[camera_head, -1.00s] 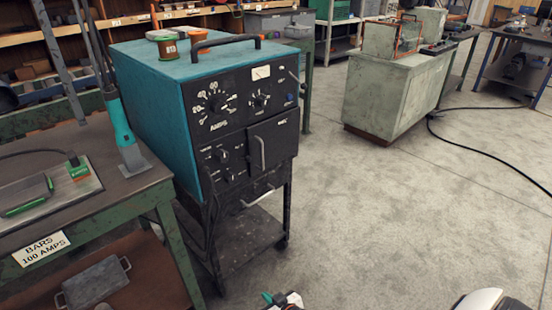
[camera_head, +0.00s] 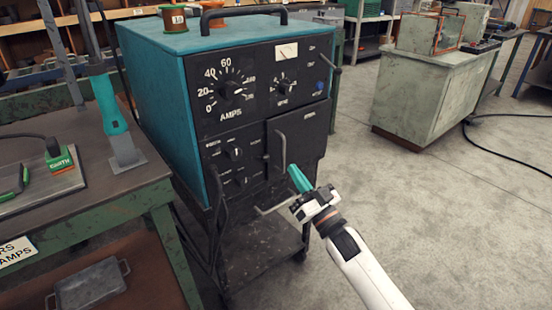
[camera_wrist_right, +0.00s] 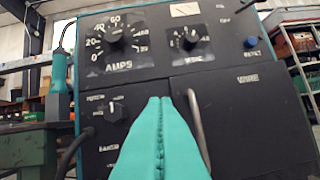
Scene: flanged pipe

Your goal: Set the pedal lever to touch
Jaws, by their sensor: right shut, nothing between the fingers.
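The teal welding machine (camera_head: 160,95) has a black front panel. Two small black selectors, an upper one (camera_head: 235,153) and a lower one (camera_head: 240,182), sit at its lower left. Their small labels are too blurred to read, so I cannot tell which is the pedal lever. The upper selector also shows in the right wrist view (camera_wrist_right: 114,110), its pointer roughly upright. My right gripper (camera_head: 294,170) is shut and empty, its teal fingers in front of the panel, right of the selectors and by the door handle (camera_head: 281,155). In the wrist view its fingers (camera_wrist_right: 160,110) cover part of the panel. My left gripper is not in view.
The amps dial (camera_head: 232,87) and a smaller dial (camera_head: 283,86) sit above the selectors. A metal bar handle (camera_head: 275,205) juts out below the door. A green workbench (camera_head: 110,205) stands close on the left.

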